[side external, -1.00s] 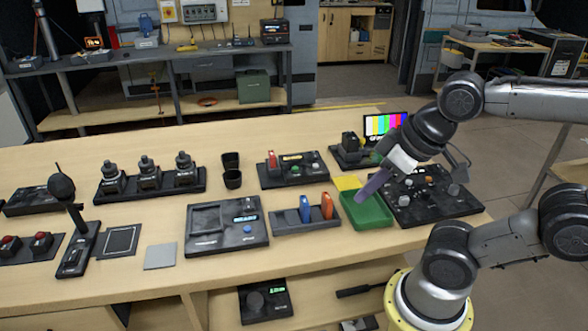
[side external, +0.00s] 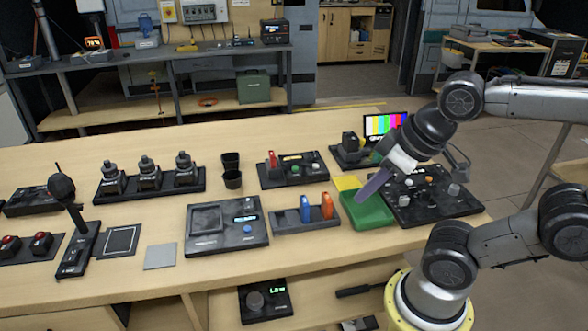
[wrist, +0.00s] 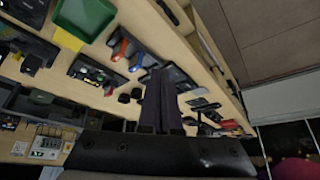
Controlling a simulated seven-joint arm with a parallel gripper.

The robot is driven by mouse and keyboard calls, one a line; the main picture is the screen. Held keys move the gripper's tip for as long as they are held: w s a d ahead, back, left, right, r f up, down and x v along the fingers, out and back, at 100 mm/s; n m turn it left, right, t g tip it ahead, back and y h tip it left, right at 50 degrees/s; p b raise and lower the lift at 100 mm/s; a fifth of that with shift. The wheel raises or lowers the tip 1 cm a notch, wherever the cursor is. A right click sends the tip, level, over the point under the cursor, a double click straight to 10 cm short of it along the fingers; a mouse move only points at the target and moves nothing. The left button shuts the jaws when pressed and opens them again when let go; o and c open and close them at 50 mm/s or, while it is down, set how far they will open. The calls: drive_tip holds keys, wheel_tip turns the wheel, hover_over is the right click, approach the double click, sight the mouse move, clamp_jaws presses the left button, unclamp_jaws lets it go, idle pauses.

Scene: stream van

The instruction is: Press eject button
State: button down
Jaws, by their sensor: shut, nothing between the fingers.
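My gripper (side external: 363,197) is at the right of the table, pointing down and left over the green tray (side external: 366,213). Its long purple-grey fingers are shut together and empty; they also show in the wrist view (wrist: 157,75). No button label is readable, so I cannot tell which one is the eject button. A black deck (side external: 226,240) with a recessed square bay, a small lit display and a round blue button (side external: 249,229) lies left of my gripper, well apart from it. A black panel (side external: 293,176) behind has a red lever and small coloured buttons.
A holder (side external: 290,223) with blue and orange upright items stands between the deck and the green tray. A black knob panel (side external: 440,207) lies under my arm, near a colour-bar monitor (side external: 384,124). A grey square (side external: 160,256) and a microphone (side external: 62,188) are further left.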

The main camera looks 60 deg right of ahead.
idle(0.4)
drive_tip(key=w+a+r+m+t+y, duration=0.25)
drive_tip(key=w+r+m, duration=0.35)
drive_tip(key=w+m, duration=0.35)
drive_tip(key=w+d+m+t, duration=0.1)
drive_tip(key=w+d+m, duration=0.55)
drive_tip(key=w, duration=0.35)
drive_tip(key=w+d+f+m+h, duration=0.1)
drive_tip(key=w+d+f+m, duration=0.1)
drive_tip(key=w+d+m, duration=0.3)
drive_tip(key=d+f+m+h, duration=0.1)
drive_tip(key=d+f+m, duration=0.2)
drive_tip(key=d, duration=0.4)
drive_tip(key=s+d+f+m, duration=0.2)
drive_tip(key=d+f, duration=0.3)
drive_tip(key=d, duration=0.4)
drive_tip(key=shift+s+f+m+h, duration=0.2)
drive_tip(key=shift+m+h, duration=0.25)
drive_tip(key=shift+m, duration=0.45)
